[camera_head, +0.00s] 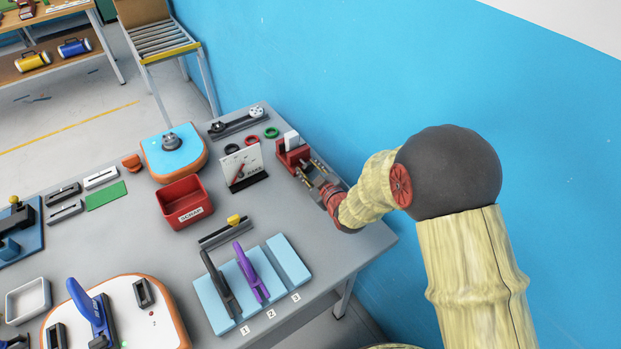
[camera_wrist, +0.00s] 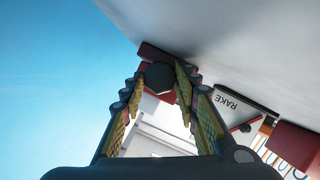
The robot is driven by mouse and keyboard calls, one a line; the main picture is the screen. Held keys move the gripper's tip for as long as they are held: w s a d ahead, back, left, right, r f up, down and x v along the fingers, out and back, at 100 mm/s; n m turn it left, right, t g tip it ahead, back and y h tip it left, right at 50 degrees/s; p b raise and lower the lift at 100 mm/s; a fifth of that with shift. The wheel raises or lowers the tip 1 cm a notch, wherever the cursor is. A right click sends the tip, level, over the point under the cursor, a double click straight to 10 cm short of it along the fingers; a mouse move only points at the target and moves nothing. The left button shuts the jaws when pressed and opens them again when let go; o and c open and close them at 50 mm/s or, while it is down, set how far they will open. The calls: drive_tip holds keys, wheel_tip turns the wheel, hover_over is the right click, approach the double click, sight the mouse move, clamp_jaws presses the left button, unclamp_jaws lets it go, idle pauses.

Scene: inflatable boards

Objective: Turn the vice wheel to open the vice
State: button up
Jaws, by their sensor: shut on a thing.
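The red vice (camera_head: 290,153) stands near the right edge of the grey workbench, with a white block at its top. In the wrist view, part of its red body (camera_wrist: 151,51) shows beyond the fingertips. The dark, many-sided vice wheel (camera_wrist: 160,76) faces the wrist camera. In the head view I cannot make the wheel out near my gripper. My gripper (camera_head: 314,175) reaches in from the right along the vice's axis. In the wrist view my gripper (camera_wrist: 160,88) has its yellow-padded fingers on either side of the wheel, shut on it.
A RAKE card on a stand (camera_head: 243,167) is left of the vice; a red scrap bin (camera_head: 184,202) lies further left. Green and red rings (camera_head: 271,132) lie behind. Purple and black handled tools stand on blue boards (camera_head: 288,258) in front. The blue wall (camera_head: 330,90) is close behind.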

drive_tip(key=shift+s+a+f+n+t+h+b, duration=0.1)
drive_tip(key=shift+n+t+h+b, duration=0.3)
drive_tip(key=shift+n+b, duration=0.65)
drive_tip(key=shift+s+a+f+n+t+h+b, duration=0.15)
drive_tip(key=shift+n+t+b, duration=0.4)
drive_tip(key=shift+b, duration=0.9)
drive_tip(key=shift+w+d+r, duration=0.1)
drive_tip(key=shift+r, duration=0.05)
drive_tip(key=shift+d, duration=0.1)
